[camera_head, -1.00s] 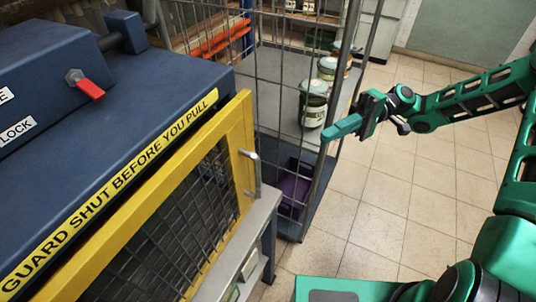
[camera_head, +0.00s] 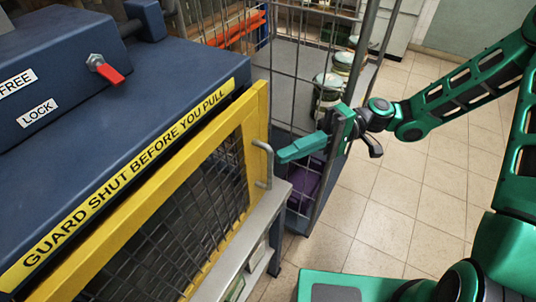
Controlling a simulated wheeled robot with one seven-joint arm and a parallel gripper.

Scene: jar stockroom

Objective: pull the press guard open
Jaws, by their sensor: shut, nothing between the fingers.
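The press guard (camera_head: 257,112) is a yellow frame with dark wire mesh, set in the front of the blue press (camera_head: 150,100). It looks shut against the press. Its silver bar handle (camera_head: 269,168) stands out at the right end of the frame. My green gripper (camera_head: 281,155) is shut and empty, pointing left. Its tips are right beside the handle in the picture; I cannot tell whether they touch it. A red lever (camera_head: 106,69) sits on the press top near the labels FREE (camera_head: 17,83) and LOCK (camera_head: 37,113), pointing down and right.
A wire cage trolley (camera_head: 296,70) with lidded jars (camera_head: 326,95) and a purple crate (camera_head: 305,182) stands behind my gripper. A grey ledge (camera_head: 240,243) runs below the guard. The tiled floor (camera_head: 400,200) at the right is clear.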

